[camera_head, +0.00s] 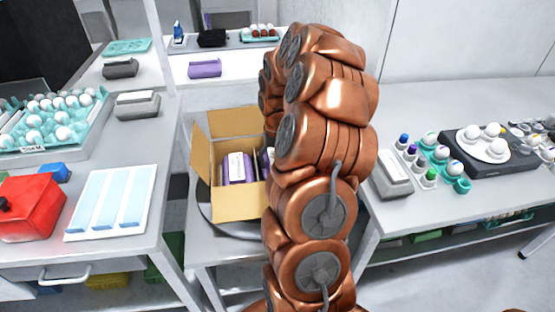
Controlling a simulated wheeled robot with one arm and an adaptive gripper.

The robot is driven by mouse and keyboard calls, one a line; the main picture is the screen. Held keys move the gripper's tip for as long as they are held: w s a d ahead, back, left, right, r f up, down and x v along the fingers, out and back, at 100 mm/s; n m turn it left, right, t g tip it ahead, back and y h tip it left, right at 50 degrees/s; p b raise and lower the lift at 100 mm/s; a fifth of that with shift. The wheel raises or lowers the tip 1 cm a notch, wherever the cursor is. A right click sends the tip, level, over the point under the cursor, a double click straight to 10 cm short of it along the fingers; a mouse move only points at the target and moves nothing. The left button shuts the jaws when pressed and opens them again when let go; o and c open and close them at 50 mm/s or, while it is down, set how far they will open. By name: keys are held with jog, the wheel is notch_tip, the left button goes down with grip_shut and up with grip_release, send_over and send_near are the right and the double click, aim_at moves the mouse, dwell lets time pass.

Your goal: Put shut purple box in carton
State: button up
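An open cardboard carton (237,205) stands on a low surface in the middle, with its flaps folded out. A purple box with a white label (238,169) is inside it, and more purple shows beside it, partly hidden by my arm. Another purple box (204,68) lies on the back counter, and it looks shut. My copper-coloured arm rises in front of the carton and covers its right side. My gripper is hidden behind the arm, so I cannot see what it holds.
The right table has a grey box (392,178), small bottles and a black device (490,160). A grey box (121,68) lies at the back left.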

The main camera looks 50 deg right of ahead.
jog(key=shift+f, duration=0.3)
jog(key=o, duration=1)
notch_tip(320, 180, up, 12)
dwell(0.3)
